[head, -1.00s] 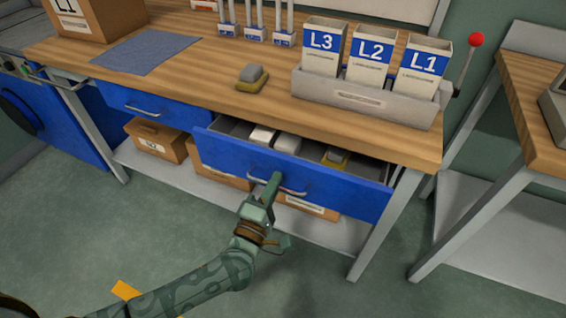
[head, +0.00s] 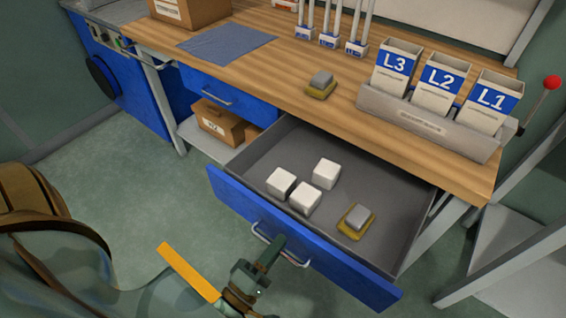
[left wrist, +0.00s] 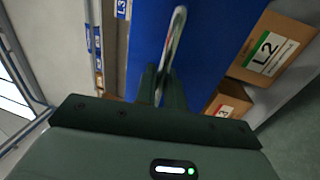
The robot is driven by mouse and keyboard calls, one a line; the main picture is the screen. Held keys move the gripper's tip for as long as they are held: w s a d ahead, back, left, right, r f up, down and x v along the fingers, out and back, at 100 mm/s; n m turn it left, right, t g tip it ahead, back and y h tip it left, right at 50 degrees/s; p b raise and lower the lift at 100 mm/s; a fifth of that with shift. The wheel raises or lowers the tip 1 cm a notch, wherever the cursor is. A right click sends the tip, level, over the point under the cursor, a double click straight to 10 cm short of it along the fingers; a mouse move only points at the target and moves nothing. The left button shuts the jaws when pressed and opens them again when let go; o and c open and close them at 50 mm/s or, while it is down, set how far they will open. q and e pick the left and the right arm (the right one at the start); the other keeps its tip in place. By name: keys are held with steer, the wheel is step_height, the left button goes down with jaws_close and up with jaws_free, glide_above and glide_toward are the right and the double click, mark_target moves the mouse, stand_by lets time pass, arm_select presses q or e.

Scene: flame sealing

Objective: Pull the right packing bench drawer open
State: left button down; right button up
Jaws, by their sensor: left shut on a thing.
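The right packing bench drawer (head: 225,193) has a blue front and a grey inside, and it stands far out from under the wooden top. In it lie several white blocks (head: 326,173) and a grey-and-yellow block (head: 356,220). Its metal bar handle (head: 300,262) runs along the blue front. My left gripper (head: 275,246) is shut on the handle. In the left wrist view the gripper (left wrist: 163,85) has its fingers around the handle (left wrist: 177,30) against the blue front. My right gripper is not in view.
The wooden bench top (head: 290,85) carries a label rack (head: 425,120), a blue cloth (head: 228,42) and another grey-and-yellow block (head: 321,84). The left drawer (head: 225,95) is closed. Cardboard boxes (head: 220,122) stand on the shelf below. Green floor lies in front.

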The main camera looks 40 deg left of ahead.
arm_select(q)
steer(key=shift+s, duration=0.1)
steer(key=c, duration=1.6)
jaws_free()
steer(key=s+f, duration=0.1)
steer(key=s, duration=0.4)
steer(key=s+f, duration=0.1)
steer(key=s, duration=0.4)
steer(key=s+f+p, duration=0.1)
steer(key=s, duration=0.5)
steer(key=shift+a+f, duration=0.15)
steer(key=shift+a, duration=0.1)
